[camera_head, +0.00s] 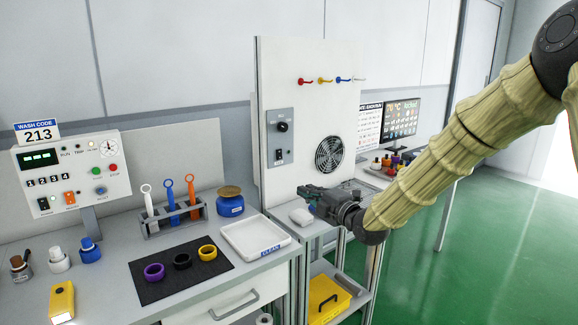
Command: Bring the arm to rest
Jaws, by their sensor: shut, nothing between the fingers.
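My gripper (309,197) is at the end of my arm, which reaches in from the upper right in its pale yellow sleeve. The gripper is shut and holds nothing. It points left, in front of the white panel with the fan and beside a small white object (301,216) on the grey stand. I cannot tell whether it touches anything there.
Left of my gripper, a bench holds a white tray (284,240) marked CLEAN, a black mat (165,293) with three rings, a tool rack (154,233), a blue jar (230,206) and a control box (72,175). A yellow case (325,303) sits below. Green floor (480,270) is clear at right.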

